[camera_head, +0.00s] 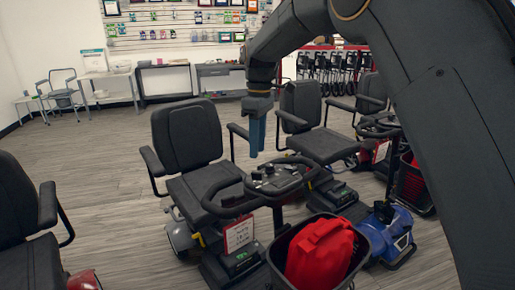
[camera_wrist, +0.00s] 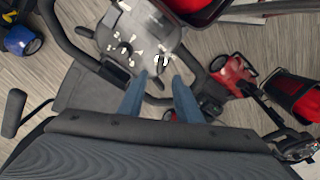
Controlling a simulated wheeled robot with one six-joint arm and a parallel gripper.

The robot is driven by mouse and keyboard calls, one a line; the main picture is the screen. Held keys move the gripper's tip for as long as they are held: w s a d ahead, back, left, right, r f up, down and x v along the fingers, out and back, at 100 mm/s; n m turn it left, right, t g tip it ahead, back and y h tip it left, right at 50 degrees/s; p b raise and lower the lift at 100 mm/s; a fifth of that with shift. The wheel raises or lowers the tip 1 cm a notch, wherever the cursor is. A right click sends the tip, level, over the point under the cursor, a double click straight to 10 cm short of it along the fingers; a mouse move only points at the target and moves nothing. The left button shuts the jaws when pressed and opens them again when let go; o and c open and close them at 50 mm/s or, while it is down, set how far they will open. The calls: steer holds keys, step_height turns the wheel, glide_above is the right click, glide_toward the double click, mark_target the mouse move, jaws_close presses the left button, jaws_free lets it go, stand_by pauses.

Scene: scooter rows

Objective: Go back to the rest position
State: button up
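My gripper (camera_head: 257,146) hangs at the end of my arm, pointing down, behind the handlebar and console (camera_head: 278,178) of the middle scooter and to the right of its seat (camera_head: 205,186). In the wrist view its two blue fingers (camera_wrist: 160,76) are apart with nothing between them, so it is open and empty. There the scooter console (camera_wrist: 138,38) lies beyond the fingertips, and a black seat back (camera_wrist: 150,150) fills the bottom. I cannot tell whether the fingers touch anything.
A front basket (camera_head: 277,247) holds a red bag (camera_head: 320,252). Another scooter seat (camera_head: 325,145) stands at right, and a black seat (camera_head: 28,255) at left. Tables and a chair (camera_head: 62,92) line the back wall. Open wood floor (camera_head: 85,150) lies at left.

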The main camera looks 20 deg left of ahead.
steer(key=s+d+f+m, duration=0.2)
steer(key=s+d+m, duration=0.15)
steer(key=d, duration=0.75)
steer(key=s+d+f+m, duration=0.2)
steer(key=d+m, duration=0.3)
steer(key=d, duration=0.6)
steer(key=s+d+f+m, duration=0.3)
steer(key=s+d+m, duration=0.1)
steer(key=s+d, duration=0.4)
steer(key=s+d+f+m+t, duration=0.1)
steer(key=s+d+f+m, duration=0.3)
steer(key=s+d, duration=0.4)
steer(key=s, duration=0.4)
steer(key=shift+d+f, duration=0.15)
steer(key=shift+d, duration=0.05)
